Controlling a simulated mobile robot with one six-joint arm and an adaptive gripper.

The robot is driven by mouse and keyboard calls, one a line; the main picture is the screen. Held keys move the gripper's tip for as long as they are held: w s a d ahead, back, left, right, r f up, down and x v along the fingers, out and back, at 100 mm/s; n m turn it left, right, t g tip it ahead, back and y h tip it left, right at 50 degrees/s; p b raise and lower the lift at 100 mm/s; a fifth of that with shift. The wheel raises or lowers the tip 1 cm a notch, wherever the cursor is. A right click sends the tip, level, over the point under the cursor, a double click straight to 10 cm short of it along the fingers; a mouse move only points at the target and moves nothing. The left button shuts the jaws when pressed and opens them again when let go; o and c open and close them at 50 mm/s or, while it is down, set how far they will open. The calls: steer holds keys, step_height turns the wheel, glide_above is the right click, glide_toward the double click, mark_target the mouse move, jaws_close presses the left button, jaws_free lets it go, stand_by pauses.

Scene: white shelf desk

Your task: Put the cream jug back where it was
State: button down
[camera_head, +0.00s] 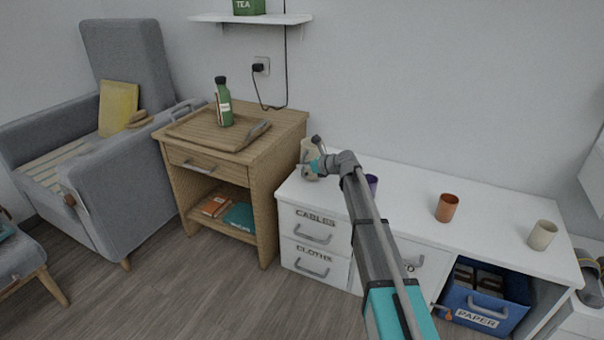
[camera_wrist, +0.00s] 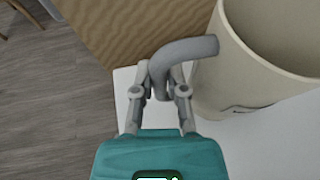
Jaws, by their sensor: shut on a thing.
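The cream jug (camera_head: 308,152) is at the left end of the white desk (camera_head: 410,190), beside the wooden cabinet. In the wrist view the jug's body (camera_wrist: 260,70) fills the upper right, and its grey curved handle (camera_wrist: 190,49) points left. My gripper (camera_head: 316,167) is shut on this handle; its two fingers (camera_wrist: 163,82) sit on either side of it in the wrist view. The jug looks upright. I cannot tell whether its base touches the desk top. My arm crosses in front of the desk in the head view.
A purple cup (camera_head: 372,181), partly hidden by my arm, an orange cup (camera_head: 447,208) and a cream cup (camera_head: 542,235) stand on the desk. The wooden cabinet (camera_head: 280,130) holds a tray with a green bottle (camera_head: 223,104). Desk top between the cups is clear.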

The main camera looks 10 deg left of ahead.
steer(key=shift+f+b, duration=0.4)
steer(key=shift+f, duration=0.3)
steer(key=shift+f, duration=0.1)
steer(key=c, duration=0.7)
jaws_free()
steer(key=shift+r, duration=0.2)
steer(key=p+v, duration=0.4)
steer(key=v, duration=0.8)
steer(key=shift+s+f, duration=0.1)
